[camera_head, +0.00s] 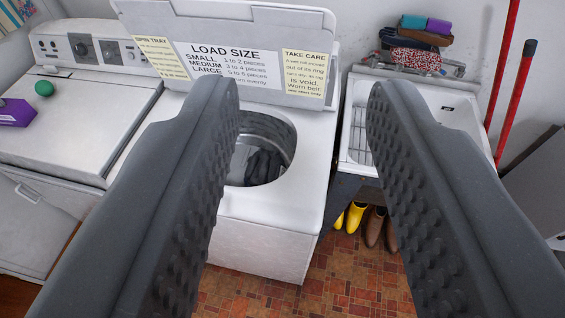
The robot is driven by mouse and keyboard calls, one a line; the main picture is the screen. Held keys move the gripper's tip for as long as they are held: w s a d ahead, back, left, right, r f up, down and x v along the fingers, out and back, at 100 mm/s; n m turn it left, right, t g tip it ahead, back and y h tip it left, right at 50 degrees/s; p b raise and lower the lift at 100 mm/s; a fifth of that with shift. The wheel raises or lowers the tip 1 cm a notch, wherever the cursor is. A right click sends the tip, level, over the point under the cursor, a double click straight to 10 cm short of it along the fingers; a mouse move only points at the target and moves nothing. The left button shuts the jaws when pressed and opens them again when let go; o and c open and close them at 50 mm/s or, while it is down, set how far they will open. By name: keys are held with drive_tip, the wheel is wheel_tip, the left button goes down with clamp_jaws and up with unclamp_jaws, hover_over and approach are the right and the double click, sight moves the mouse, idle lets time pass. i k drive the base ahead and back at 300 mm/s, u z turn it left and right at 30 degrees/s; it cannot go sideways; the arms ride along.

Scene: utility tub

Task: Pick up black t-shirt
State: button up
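A dark grey or black cloth (264,166), which looks like the black t-shirt, lies inside the drum of the open top-load washer (262,238).
The washer's raised lid (238,55) carries paper signs. Tiled floor shows in front.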

sight(265, 166)
drive_tip(key=z, duration=0.2)
drive_tip(key=i, duration=1.25)
drive_tip(key=u, duration=0.6)
